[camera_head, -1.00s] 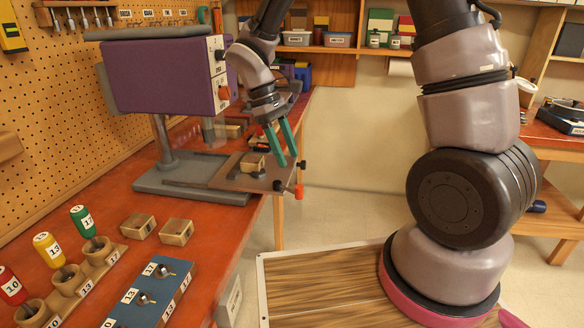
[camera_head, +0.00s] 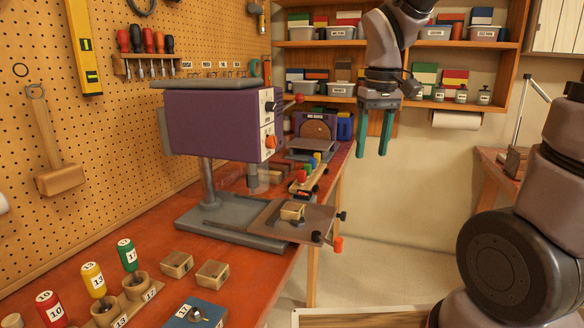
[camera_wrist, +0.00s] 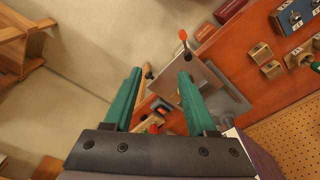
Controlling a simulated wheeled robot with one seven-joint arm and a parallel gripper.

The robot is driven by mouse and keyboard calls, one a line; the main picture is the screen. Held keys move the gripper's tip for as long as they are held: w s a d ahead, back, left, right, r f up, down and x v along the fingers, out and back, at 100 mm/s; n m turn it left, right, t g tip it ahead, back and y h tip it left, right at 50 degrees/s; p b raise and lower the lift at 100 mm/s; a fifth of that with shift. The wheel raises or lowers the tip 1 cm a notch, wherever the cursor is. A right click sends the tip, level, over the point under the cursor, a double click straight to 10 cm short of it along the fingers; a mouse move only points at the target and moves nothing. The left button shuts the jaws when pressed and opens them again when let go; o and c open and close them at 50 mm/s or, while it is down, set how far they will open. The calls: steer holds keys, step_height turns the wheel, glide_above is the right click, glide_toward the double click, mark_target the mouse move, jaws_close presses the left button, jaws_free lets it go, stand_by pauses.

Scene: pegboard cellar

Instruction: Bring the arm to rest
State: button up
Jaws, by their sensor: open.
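My gripper (camera_head: 376,152) has two green fingers and hangs pointing down in the upper middle of the head view. It is in the air to the right of the purple drill press (camera_head: 222,124), in front of the wall shelves. In the wrist view my gripper (camera_wrist: 157,92) is open, with nothing between the fingers.
The orange-red workbench (camera_head: 140,262) runs along the pegboard wall (camera_head: 120,180). Wooden blocks (camera_head: 212,273) and numbered bottles (camera_head: 93,279) stand on its near part. Shelves (camera_head: 300,43) with bins are behind my gripper. The floor (camera_head: 400,265) below it is clear.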

steer(key=s+d+r+m+t+y, duration=0.1)
steer(key=s+d+r+m+t, duration=0.5)
steer(key=r, duration=0.3)
steer(key=shift+s+d+m+y, duration=0.4)
steer(key=shift+s+d+m, duration=0.2)
steer(key=shift+m, duration=0.1)
steer(key=shift+w+r, duration=0.1)
